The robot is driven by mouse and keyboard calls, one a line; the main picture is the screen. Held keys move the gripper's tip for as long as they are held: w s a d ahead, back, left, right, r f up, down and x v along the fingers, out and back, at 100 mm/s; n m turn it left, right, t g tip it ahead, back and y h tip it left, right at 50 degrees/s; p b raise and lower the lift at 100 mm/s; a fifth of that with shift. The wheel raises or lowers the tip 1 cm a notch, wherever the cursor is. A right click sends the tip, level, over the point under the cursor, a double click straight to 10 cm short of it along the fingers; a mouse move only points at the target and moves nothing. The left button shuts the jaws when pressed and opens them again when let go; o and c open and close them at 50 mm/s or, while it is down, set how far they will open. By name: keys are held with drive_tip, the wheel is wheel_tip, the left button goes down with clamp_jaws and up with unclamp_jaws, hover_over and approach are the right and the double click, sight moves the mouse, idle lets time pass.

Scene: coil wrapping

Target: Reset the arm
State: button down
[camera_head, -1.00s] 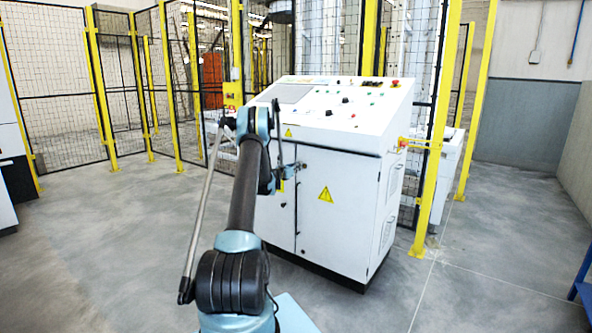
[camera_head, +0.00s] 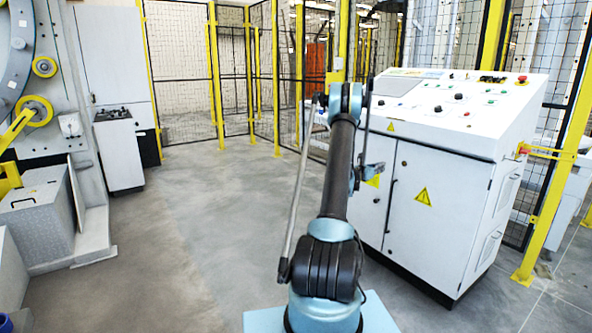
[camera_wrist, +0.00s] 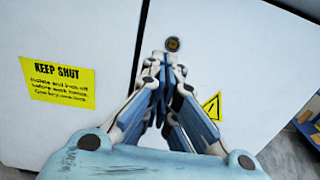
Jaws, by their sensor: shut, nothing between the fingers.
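My gripper shows in the wrist view (camera_wrist: 164,84), its blue-padded fingers shut together with nothing between them. It points at the white door of the control cabinet (camera_wrist: 240,50), just below a small round lock (camera_wrist: 173,44). In the head view my arm stands raised in the middle, and my gripper (camera_head: 374,168) is partly hidden beside the arm, in front of the cabinet (camera_head: 445,235). I cannot tell whether the fingertips touch the door.
Buttons cover the cabinet's sloped top panel (camera_head: 455,100). A yellow "KEEP SHUT" label (camera_wrist: 59,79) is on its door. A large machine with yellow rollers (camera_head: 36,108) stands at left. Yellow-posted mesh fencing (camera_head: 262,70) runs behind. Grey floor (camera_head: 190,230) between machine and arm is clear.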

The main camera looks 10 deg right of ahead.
drive_tip(key=w+a+r+n+t+y, duration=0.3)
drive_tip(key=a+r+n+t, duration=0.2)
drive_tip(key=a+r+n, duration=0.4)
drive_tip(key=w+a+r+n+t+y, duration=0.2)
drive_tip(key=a+r+n+t+y, duration=0.15)
drive_tip(key=a+r+n, duration=0.45)
drive_tip(key=s+a+r+n+y, duration=0.2)
drive_tip(key=s+a+n+y, duration=0.15)
drive_tip(key=a, duration=0.45)
drive_tip(key=s+a+r+n+t+y, duration=0.1)
drive_tip(key=s+a+r+n+y, duration=0.15)
drive_tip(key=a+n, duration=0.4)
drive_tip(key=s+a+r+n+y, duration=0.2)
drive_tip(key=a+r+n+y, duration=0.1)
drive_tip(key=a, duration=0.6)
drive_tip(key=s+a+f+n+g+y, duration=0.25)
drive_tip(key=s+a+f+n, duration=0.2)
drive_tip(key=s+a, duration=0.4)
drive_tip(key=s+a+f+n+g+y, duration=0.2)
drive_tip(key=s+a+f+n+g, duration=0.25)
drive_tip(key=s, duration=0.75)
drive_tip(key=s+f+n+g+h, duration=0.1)
drive_tip(key=s+f+n+g, duration=0.2)
drive_tip(key=s, duration=1.2)
drive_tip(key=s+f+n+g+h, duration=0.2)
drive_tip(key=s+f+n, duration=0.6)
drive_tip(key=s, duration=0.8)
wheel_tip(320, 180, down, 4)
drive_tip(key=shift+r+g, duration=0.25)
drive_tip(key=shift+g, duration=0.6)
